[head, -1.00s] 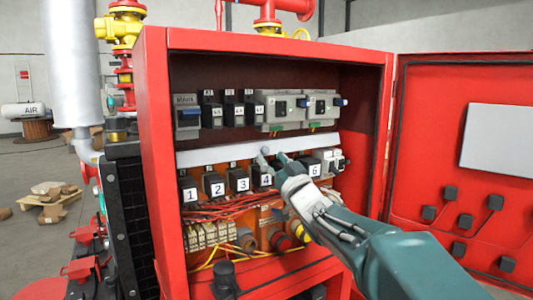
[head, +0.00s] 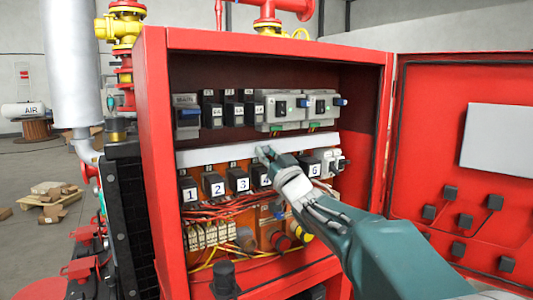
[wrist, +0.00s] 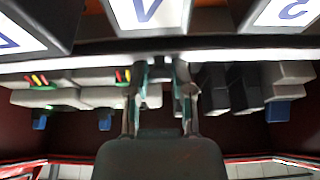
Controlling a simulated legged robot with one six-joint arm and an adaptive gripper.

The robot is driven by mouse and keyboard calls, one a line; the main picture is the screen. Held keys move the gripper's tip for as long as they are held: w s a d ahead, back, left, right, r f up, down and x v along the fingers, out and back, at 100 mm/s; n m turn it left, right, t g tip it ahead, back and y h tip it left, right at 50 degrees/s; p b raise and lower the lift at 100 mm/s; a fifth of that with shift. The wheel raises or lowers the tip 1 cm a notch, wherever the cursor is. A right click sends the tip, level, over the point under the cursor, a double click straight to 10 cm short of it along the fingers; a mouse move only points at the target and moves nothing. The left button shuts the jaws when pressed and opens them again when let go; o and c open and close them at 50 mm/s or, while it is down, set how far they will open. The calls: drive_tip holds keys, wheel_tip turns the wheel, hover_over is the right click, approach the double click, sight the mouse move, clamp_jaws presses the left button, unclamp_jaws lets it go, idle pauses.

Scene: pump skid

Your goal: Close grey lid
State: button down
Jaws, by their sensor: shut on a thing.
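A long pale grey strip, which looks like the grey lid (head: 215,156), runs across the inside of the red cabinet between two rows of devices. My gripper (head: 264,152) is at the middle of this lid, shut at the small round knob on its front. The fingers cover most of the knob. In the wrist view, my gripper (wrist: 160,68) reaches to the edge of the lid (wrist: 230,54), which crosses the picture as a pale band. I cannot tell from these views whether the lid lies flush.
Numbered black switches (head: 213,184) sit just below the lid, and grey and black breakers (head: 285,108) sit above it. The open red door (head: 425,110) stands to the right of my arm.

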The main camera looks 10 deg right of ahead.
drive_tip(key=shift+w+a+f+t+y, duration=0.1)
drive_tip(key=shift+w+f+t+y, duration=0.15)
drive_tip(key=shift+t, duration=0.65)
drive_tip(key=shift+w+a+f+t+y, duration=0.15)
drive_tip(key=shift+f+t+y, duration=0.1)
drive_tip(key=shift+t, duration=0.65)
drive_tip(key=shift+d, duration=0.1)
drive_tip(key=c, duration=0.5)
unclamp_jaws()
drive_tip(key=shift+s, duration=0.1)
drive_tip(key=v, duration=1.2)
drive_tip(key=shift+f, duration=0.1)
